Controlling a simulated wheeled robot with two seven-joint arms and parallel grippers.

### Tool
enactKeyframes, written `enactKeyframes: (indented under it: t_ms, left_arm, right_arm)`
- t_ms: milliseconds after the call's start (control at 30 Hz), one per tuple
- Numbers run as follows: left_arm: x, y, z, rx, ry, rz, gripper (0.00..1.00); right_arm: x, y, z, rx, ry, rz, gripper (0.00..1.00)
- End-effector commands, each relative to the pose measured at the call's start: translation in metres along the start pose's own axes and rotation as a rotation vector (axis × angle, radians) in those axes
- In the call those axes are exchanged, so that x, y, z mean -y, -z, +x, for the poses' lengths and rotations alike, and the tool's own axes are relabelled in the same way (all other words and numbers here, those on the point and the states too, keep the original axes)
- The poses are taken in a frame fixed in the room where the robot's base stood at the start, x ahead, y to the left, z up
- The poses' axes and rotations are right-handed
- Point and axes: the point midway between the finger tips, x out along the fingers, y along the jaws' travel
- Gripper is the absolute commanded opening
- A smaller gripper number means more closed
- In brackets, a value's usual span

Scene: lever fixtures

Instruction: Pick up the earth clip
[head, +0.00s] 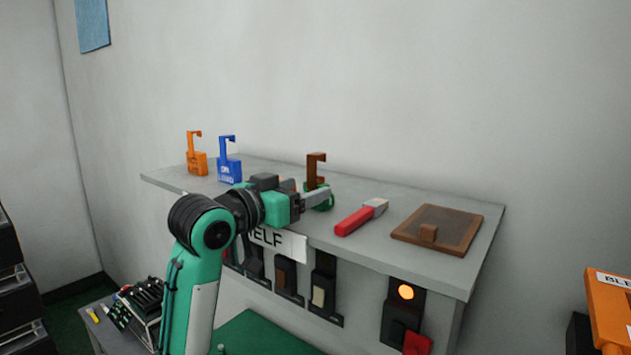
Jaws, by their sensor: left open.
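My left gripper (317,197) reaches over the grey shelf (375,246) from the left, with its jaws open. A small green item (327,204) shows right at its fingertips, partly hidden by them; it may be the earth clip, but too little shows to be sure. I cannot tell whether the fingers touch it. A brown hooked lock (316,168) stands just behind the fingers, its lower part hidden. My right gripper is not in view.
An orange lock (196,162) and a blue lock (229,170) stand at the shelf's left. A red-handled tool (355,221) and a brown panel with a knob (455,219) lie to the right. Lever switches and a lit orange lamp (406,292) are on the front below.

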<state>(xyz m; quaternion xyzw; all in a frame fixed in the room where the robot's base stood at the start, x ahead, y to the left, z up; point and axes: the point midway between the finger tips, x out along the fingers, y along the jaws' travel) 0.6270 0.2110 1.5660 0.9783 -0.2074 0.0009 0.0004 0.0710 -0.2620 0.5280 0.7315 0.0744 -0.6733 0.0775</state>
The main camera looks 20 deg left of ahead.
Motion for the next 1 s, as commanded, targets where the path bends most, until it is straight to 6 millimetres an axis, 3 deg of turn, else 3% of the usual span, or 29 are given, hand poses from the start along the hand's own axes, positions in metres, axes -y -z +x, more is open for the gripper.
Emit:
enactKeyframes:
  t_ms: [167, 500, 867, 900, 1000]
  left_arm:
    - [-0.001, 0.001, 0.009, 0.002, -0.001, 0.0, 0.71]
    - [-0.003, 0.0, 0.046, 0.002, -0.001, -0.002, 0.71]
    - [-0.003, -0.004, 0.056, 0.0, 0.0, 0.001, 0.71]
    - [-0.003, -0.004, 0.056, 0.0, 0.0, 0.001, 0.69]
    - [-0.003, -0.004, 0.056, 0.0, 0.0, 0.001, 0.49]
  right_arm:
    - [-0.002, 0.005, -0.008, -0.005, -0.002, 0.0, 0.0]
    - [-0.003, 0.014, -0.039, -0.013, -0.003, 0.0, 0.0]
    - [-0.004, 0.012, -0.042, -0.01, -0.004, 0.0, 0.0]
    - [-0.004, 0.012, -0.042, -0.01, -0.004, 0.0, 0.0]
    - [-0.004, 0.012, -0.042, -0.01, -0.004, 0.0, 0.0]
